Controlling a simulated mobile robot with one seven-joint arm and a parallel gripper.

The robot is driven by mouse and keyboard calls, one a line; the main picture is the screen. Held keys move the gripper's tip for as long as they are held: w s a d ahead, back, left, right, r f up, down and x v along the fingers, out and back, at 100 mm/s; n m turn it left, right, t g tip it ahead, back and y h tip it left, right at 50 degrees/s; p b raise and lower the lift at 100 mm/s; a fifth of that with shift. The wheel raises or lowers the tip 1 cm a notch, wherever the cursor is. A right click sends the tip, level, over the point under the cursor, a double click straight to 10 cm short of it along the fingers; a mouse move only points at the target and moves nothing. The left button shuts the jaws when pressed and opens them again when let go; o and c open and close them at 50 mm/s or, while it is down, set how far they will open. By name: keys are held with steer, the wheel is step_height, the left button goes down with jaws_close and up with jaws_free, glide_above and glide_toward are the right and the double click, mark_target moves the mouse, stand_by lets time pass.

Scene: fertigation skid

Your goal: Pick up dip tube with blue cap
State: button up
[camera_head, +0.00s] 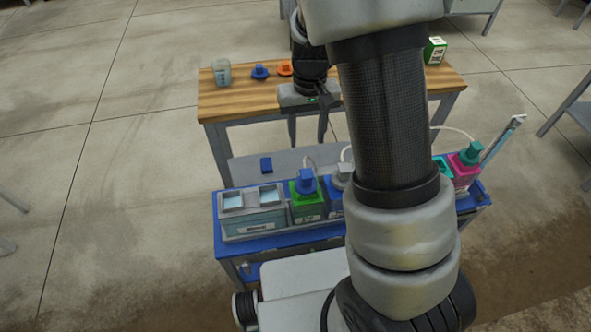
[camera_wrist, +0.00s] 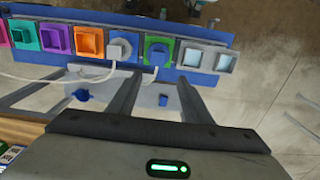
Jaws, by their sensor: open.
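The dip tube's blue cap (camera_head: 306,181) sits on top of a green container (camera_head: 307,206), with a pale hose rising from it. The same cap shows in the wrist view (camera_wrist: 158,52), inside the green square container top (camera_wrist: 149,42). The tube below the cap is hidden. My gripper (camera_head: 307,132) is open and empty, beyond the blue-edged bench in the head view. In the wrist view, my gripper's two dark fingers (camera_wrist: 159,82) reach toward the green container, apart from the cap. The cap lies just past the gap between the fingertips.
A grey cap (camera_wrist: 120,48) with a white hose stands beside the blue one. Orange, purple and teal containers follow. Two square basins (camera_head: 251,197) are on the other side. A blue block (camera_head: 266,164) lies on a grey surface. A wooden table (camera_head: 235,98) stands behind.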

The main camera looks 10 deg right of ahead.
mark_target(307, 173)
step_height(307, 173, down, 12)
steer(key=shift+d+f+b, duration=0.1)
steer(key=shift+b, duration=0.75)
steer(key=shift+d+f+b, duration=0.15)
steer(key=shift+f+b, duration=0.2)
steer(key=shift+f, duration=2.3)
jaws_close()
